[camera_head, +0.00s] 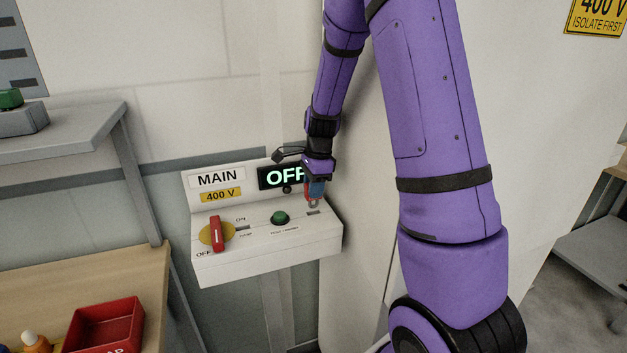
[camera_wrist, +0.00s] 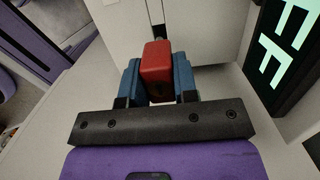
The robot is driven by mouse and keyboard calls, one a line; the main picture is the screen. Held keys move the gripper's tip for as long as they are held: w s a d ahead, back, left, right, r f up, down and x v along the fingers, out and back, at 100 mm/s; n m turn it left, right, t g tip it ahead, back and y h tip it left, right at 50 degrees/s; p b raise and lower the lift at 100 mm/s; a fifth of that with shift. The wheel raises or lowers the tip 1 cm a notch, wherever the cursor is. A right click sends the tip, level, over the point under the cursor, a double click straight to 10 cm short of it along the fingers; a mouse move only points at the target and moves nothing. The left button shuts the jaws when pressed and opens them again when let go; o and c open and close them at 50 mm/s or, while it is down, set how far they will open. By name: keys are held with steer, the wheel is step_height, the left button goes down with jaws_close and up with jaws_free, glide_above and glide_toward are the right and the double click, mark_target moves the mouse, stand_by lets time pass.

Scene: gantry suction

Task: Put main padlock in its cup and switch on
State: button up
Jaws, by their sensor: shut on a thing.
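My gripper (camera_head: 314,193) has blue fingers and is shut on a red padlock (camera_wrist: 157,68). The padlock's shackle points away from the gripper in the wrist view. In the head view the padlock is largely hidden by the fingers, just above the right end of the white MAIN 400 V box (camera_head: 265,255). I cannot tell whether the shackle touches the box. The red switch handle (camera_head: 217,234) on its yellow disc points toward OFF. The display (camera_head: 272,178) reads OFF, partly covered by my gripper. I cannot make out the padlock's cup.
A green button (camera_head: 280,217) sits mid-box. A red bin (camera_head: 105,325) with partly cut lettering stands on the wooden bench (camera_head: 45,290) at lower left, beside small coloured items. A grey shelf (camera_head: 80,128) is above. A pale cabinet (camera_head: 350,240) stands close to the box's right.

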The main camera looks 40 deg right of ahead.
mark_target(313, 201)
steer(key=shift+f, duration=0.35)
steer(key=shift+f, duration=1.85)
steer(key=o, duration=1.1)
steer(key=shift+c, duration=0.2)
steer(key=r, duration=0.7)
steer(key=shift+s+d+r, duration=0.15)
steer(key=shift+d+r, duration=0.05)
steer(key=shift+d, duration=0.2)
steer(key=shift+c, duration=0.4)
